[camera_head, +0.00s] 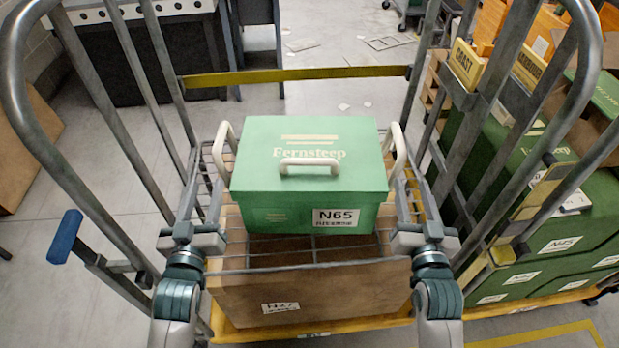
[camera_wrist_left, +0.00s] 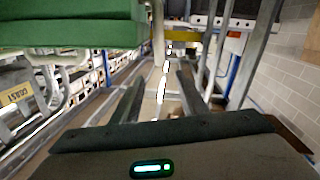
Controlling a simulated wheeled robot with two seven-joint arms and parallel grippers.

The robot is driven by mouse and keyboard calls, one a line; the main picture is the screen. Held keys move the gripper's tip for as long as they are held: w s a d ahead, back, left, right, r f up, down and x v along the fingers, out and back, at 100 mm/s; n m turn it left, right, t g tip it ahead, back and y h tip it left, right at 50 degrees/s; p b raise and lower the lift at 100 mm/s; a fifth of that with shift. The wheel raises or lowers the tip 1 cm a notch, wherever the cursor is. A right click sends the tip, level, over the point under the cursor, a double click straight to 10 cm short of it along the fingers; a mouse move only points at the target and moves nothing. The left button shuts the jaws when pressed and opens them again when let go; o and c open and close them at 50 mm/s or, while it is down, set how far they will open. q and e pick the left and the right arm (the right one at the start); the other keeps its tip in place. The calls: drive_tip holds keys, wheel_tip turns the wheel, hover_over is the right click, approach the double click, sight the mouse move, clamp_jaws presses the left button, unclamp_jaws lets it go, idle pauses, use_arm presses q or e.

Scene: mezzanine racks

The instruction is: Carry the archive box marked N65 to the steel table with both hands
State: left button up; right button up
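The green archive box (camera_head: 305,180), labelled N65 and "Fernsteep", sits upright on the wire shelf of a roll cage. It has a pale handle at each side, left (camera_head: 222,150) and right (camera_head: 398,148), and one on its lid. My left gripper (camera_head: 202,198) is open just in front of and below the left handle. In the left wrist view its two fingers (camera_wrist_left: 158,98) stand apart and empty, with the green box (camera_wrist_left: 70,28) at upper left. My right gripper (camera_head: 417,198) appears open near the right handle. A dark-fronted, light-topped unit (camera_head: 140,12) stands at back left; I cannot tell if it is the steel table.
A brown box (camera_head: 310,292) lies beneath the wire shelf. The cage's tubular side frames (camera_head: 95,100) flank both arms, and a yellow bar (camera_head: 295,75) crosses behind the box. Green boxes (camera_head: 560,225) fill a cage at right. Floor shows clear at left.

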sight(220, 139)
use_arm(q)
drive_tip(key=shift+w, duration=0.1)
use_arm(e)
drive_tip(key=shift+w, duration=0.1)
use_arm(q)
drive_tip(key=w, duration=1.7)
drive_tip(key=shift+w+d, duration=0.1)
use_arm(e)
drive_tip(key=w, duration=1.7)
drive_tip(key=shift+w+d, duration=0.1)
use_arm(q)
drive_tip(key=shift+c, duration=0.4)
use_arm(e)
drive_tip(key=shift+c, duration=0.4)
use_arm(q)
clamp_jaws()
use_arm(e)
clamp_jaws()
use_arm(q)
drive_tip(key=shift+w+r, duration=0.1)
drive_tip(key=shift+r, duration=0.1)
use_arm(e)
drive_tip(key=shift+w+r, duration=0.1)
drive_tip(key=shift+r, duration=0.1)
